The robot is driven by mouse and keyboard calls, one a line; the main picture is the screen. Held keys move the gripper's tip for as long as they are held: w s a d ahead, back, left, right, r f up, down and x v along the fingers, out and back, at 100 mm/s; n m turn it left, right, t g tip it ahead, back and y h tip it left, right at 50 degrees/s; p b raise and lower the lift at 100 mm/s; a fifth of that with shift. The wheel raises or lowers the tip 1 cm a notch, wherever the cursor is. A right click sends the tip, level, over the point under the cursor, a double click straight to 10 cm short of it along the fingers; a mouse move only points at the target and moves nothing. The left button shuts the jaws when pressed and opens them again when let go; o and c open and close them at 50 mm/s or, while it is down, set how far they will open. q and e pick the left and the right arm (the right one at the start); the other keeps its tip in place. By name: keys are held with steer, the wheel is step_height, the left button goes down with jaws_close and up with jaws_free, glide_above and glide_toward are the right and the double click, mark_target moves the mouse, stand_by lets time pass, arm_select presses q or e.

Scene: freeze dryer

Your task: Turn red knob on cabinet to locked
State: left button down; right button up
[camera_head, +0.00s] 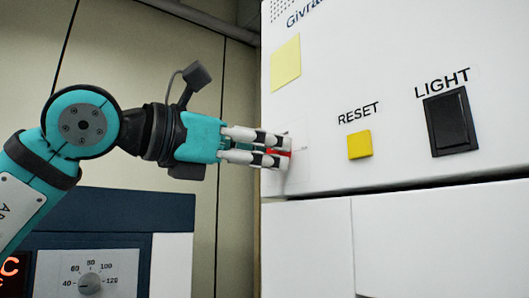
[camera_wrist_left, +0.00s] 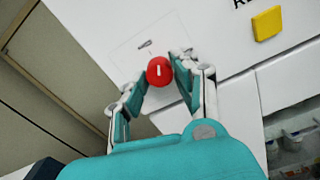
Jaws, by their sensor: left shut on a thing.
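The red knob (camera_wrist_left: 160,72) is on the white cabinet front (camera_head: 390,60). In the left wrist view it sits between my left gripper's two fingertips and has a white line mark on its face. In the head view only a sliver of the red knob (camera_head: 284,153) shows, mostly hidden by the fingers. My left gripper (camera_head: 284,153) comes in from the left and is shut on the knob; its fingertips also show in the left wrist view (camera_wrist_left: 157,75). A faint label above the knob is too small to read. My right gripper is not in view.
A yellow RESET button (camera_head: 359,145) and a black LIGHT switch (camera_head: 450,123) are right of the knob. A yellow note (camera_head: 286,63) is above it. A blue and white device with a dial (camera_head: 90,283) stands below my left arm.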

arm_select(q)
steer(key=m, duration=0.6)
steer(key=shift+r+m+p, duration=0.15)
steer(key=shift+m+p, duration=0.15)
steer(key=m+p, duration=0.1)
steer(key=m, duration=0.5)
steer(key=shift+m, duration=0.3)
steer(key=c, duration=1)
jaws_free()
steer(key=shift+a, duration=0.1)
